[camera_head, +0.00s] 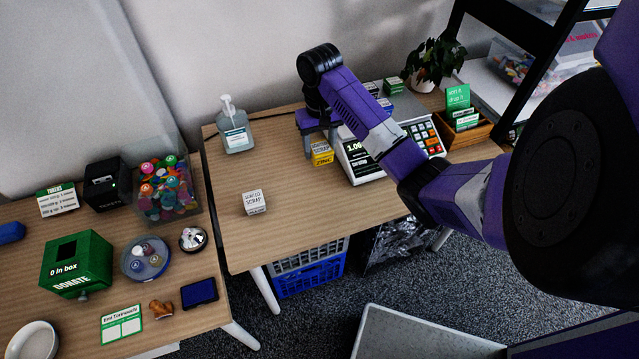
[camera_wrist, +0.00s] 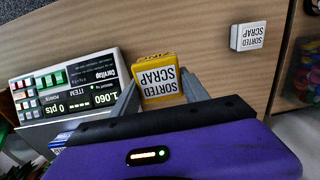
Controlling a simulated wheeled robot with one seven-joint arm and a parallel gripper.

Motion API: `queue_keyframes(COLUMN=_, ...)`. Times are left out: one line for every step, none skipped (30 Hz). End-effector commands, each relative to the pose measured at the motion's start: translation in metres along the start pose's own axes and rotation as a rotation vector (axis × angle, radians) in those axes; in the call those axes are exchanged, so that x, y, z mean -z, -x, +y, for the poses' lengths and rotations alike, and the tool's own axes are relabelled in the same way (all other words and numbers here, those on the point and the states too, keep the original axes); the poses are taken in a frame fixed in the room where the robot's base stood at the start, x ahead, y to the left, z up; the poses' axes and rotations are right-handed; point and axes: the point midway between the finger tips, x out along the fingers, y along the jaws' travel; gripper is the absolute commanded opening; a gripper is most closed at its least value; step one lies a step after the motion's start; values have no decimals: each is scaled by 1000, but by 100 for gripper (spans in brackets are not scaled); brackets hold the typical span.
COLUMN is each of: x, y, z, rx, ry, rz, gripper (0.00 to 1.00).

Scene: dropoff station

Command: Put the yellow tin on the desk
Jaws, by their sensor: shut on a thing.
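The yellow tin (camera_head: 321,154) is between the fingers of my gripper (camera_head: 320,146), just left of the scale in the head view. In the wrist view the yellow tin (camera_wrist: 158,80) shows a white "SORTED SCRAP" label and sits between the two grey fingers of my gripper (camera_wrist: 160,92). My gripper is shut on it. The wooden desk (camera_head: 300,220) lies below and around the tin. I cannot tell whether the tin touches the desk top or hangs a little above it.
A scale (camera_head: 362,160) with a lit display stands right of the tin. A white "SORTED SCRAP" tin (camera_head: 254,202) and a pump bottle (camera_head: 237,134) stand on the desk. A left table holds a green donation box (camera_head: 77,264). The front middle of the desk is clear.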

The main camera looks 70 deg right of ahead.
Motion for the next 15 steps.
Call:
queue_keyframes(x=-1, y=-10, z=2, rx=-2, ry=-3, rz=-5, gripper=8)
queue_keyframes(x=-2, y=-17, z=2, rx=-2, ry=-3, rz=-6, gripper=8)
queue_keyframes(x=-2, y=-27, z=2, rx=-2, ry=-3, rz=-6, gripper=8)
queue_keyframes(x=-1, y=-34, z=2, rx=-2, ry=-3, rz=-5, gripper=8)
queue_keyframes(x=-1, y=-41, z=2, rx=-2, ry=-4, rz=-5, gripper=8)
queue_keyframes(x=-1, y=-50, z=2, rx=-3, ry=-3, rz=-5, gripper=8)
queue_keyframes(x=-1, y=-57, z=2, rx=-3, ry=-3, rz=-5, gripper=8)
queue_keyframes(x=-1, y=-63, z=2, rx=-3, ry=-2, rz=-4, gripper=8)
queue_keyframes(x=-1, y=-70, z=2, rx=-3, ry=-3, rz=-4, gripper=8)
queue_keyframes(x=-1, y=-75, z=2, rx=-3, ry=-3, rz=-3, gripper=8)
queue_keyframes(x=-1, y=-79, z=2, rx=-3, ry=-2, rz=-3, gripper=8)
queue_keyframes(x=0, y=-83, z=2, rx=-2, ry=-2, rz=-1, gripper=8)
queue_keyframes(x=0, y=-86, z=2, rx=-2, ry=-2, rz=-2, gripper=8)
queue_keyframes(x=0, y=-88, z=2, rx=-2, ry=-2, rz=-2, gripper=8)
queue_keyframes(x=0, y=-90, z=2, rx=-2, ry=-2, rz=-1, gripper=8)
